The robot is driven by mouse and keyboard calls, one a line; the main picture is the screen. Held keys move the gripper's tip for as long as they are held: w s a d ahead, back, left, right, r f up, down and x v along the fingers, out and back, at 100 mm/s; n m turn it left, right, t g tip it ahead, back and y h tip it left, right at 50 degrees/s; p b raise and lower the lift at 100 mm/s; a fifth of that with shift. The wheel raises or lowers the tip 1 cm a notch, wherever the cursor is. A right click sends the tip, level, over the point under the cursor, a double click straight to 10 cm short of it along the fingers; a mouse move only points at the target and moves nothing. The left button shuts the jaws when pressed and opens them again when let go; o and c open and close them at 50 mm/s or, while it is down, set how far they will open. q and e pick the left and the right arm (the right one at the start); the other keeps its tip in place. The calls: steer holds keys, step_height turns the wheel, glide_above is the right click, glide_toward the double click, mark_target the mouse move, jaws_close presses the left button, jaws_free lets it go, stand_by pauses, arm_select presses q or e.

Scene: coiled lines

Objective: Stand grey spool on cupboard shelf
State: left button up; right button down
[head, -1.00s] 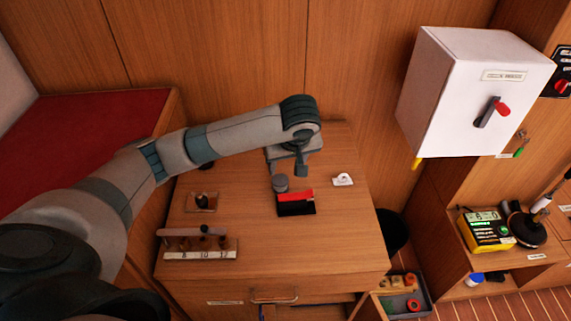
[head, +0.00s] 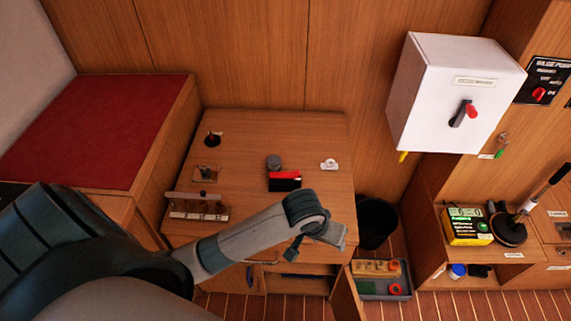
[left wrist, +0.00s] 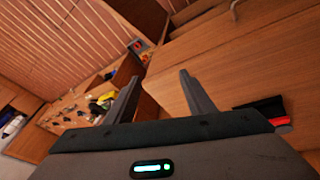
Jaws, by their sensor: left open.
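The grey spool (head: 273,162) stands on the desk top, just behind a red and black item. My left gripper (head: 294,252) is in front of the spool, near the desk's front edge and apart from it. In the left wrist view its two fingers (left wrist: 160,85) are spread with nothing between them. The spool is not seen in that view. The cupboard (head: 290,282) is under the desk, with a door (head: 346,298) swung open at the right. Its inside shows only partly, and my arm hides some of its front. My right gripper is not in view.
The red and black item (head: 285,181), a white tape dispenser (head: 329,165) and a labelled rack (head: 197,206) are on the desk. A black bin (head: 376,222) and a tray of parts (head: 382,279) stand at the right. A white box (head: 455,95) juts from the wall.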

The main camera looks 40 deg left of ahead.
arm_select(q)
steer(key=s+f+m+t+b, duration=0.1)
steer(key=s+f+b, duration=0.15)
steer(key=f, duration=1.05)
steer(key=s+f+m+b, duration=0.1)
steer(key=s+f+b, duration=0.15)
steer(key=f, duration=1.15)
steer(key=s+f+m+t+b, duration=0.1)
steer(key=s+f+b, duration=0.1)
steer(key=s+f, duration=0.4)
steer(key=s+a+f+b, duration=0.1)
steer(key=s+f, duration=0.6)
steer(key=f, duration=0.5)
steer(key=shift+f+m+t+b, duration=0.3)
steer(key=shift+m+t+b, duration=0.1)
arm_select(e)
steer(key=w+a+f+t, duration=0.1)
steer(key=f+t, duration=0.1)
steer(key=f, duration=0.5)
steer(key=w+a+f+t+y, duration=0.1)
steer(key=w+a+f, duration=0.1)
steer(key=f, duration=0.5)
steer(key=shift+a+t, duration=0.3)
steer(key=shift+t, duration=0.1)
